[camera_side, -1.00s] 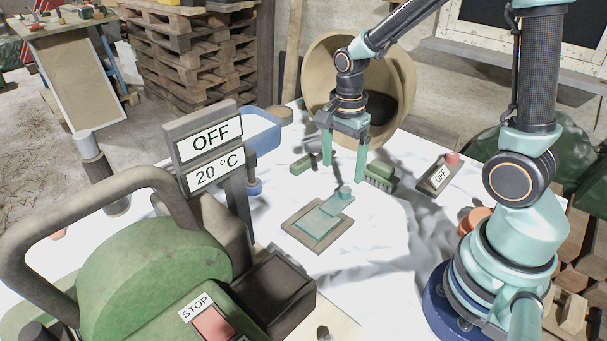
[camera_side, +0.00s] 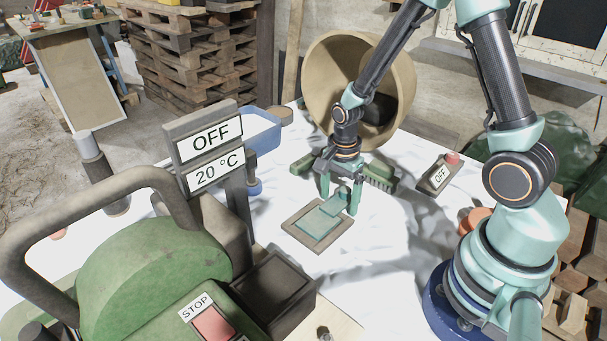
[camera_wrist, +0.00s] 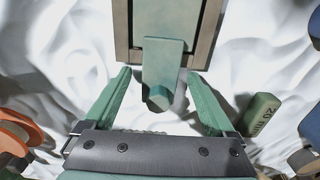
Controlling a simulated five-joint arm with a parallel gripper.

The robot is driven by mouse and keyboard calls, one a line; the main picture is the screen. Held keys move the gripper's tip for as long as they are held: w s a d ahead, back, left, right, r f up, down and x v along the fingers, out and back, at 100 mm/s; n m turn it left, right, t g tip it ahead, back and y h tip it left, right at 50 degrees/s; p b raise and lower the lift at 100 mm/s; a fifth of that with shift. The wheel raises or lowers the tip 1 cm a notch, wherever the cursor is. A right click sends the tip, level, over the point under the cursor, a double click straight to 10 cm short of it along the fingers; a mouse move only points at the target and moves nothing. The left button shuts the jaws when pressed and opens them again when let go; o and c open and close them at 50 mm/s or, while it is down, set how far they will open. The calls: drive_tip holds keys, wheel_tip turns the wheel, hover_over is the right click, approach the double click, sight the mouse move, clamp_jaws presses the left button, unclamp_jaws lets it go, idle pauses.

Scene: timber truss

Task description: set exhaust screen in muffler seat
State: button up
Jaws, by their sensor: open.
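The exhaust screen appears to be the flat teal plate (camera_side: 318,222) with a narrow tab and a round knob (camera_side: 342,192) at its end. It lies on a brown-rimmed square tray (camera_side: 299,237), with the tab sticking out past the rim. My gripper (camera_side: 339,200) is open and low, its fingers on either side of the knob end. In the wrist view, the teal plate (camera_wrist: 162,55) comes down between the open fingers (camera_wrist: 158,76), with a gap on each side. A dark, box-shaped recess (camera_side: 272,287) on the green machine may be the muffler seat; I cannot be sure.
The green machine (camera_side: 150,265) with a tall handle and an OFF / 20 °C sign (camera_side: 212,155) fills the front left. A green brush (camera_side: 380,176) lies close behind my gripper. A green 20 mm block (camera_wrist: 262,113) lies nearby.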

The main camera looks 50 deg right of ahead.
sight(339, 201)
clamp_jaws()
drive_tip(key=shift+r, duration=0.15)
wheel_tip(339, 201, up, 20)
idle(0.7)
